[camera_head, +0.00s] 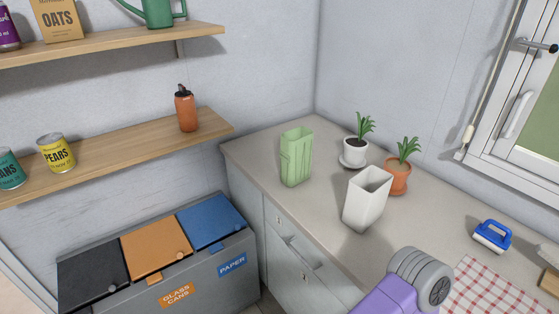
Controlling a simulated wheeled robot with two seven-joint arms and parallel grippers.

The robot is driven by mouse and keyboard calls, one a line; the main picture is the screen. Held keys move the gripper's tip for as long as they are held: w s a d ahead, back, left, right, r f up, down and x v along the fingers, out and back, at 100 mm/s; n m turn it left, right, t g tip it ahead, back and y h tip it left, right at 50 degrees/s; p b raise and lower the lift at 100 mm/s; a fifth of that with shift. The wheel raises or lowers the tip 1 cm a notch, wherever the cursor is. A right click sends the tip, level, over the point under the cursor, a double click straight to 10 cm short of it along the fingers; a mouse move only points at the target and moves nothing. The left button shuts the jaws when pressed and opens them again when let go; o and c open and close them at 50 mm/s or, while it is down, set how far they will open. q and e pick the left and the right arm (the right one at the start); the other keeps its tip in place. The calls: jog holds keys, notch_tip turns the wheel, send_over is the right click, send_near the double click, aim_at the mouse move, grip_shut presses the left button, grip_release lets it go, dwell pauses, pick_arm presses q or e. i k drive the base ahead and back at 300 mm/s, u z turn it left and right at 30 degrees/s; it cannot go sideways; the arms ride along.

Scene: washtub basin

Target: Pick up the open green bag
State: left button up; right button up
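The open green bag (296,157) stands upright on the grey countertop (258,143), near its left back corner. It is light green with vertical folds, and its open top faces up. A purple and grey part of my arm shows at the bottom edge, right of centre, well apart from the bag. Neither gripper's fingers show in the head view.
A white open container (366,202) stands right of the bag in front. Two potted plants, one white (354,152) and one terracotta (397,178), stand behind. A blue-handled brush (493,236) and checked cloth (490,290) lie right. Shelves (120,155) and bins (155,255) are left.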

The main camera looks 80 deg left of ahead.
aim_at(296, 151)
jog(key=u, duration=3.1)
jog(key=i, duration=0.3)
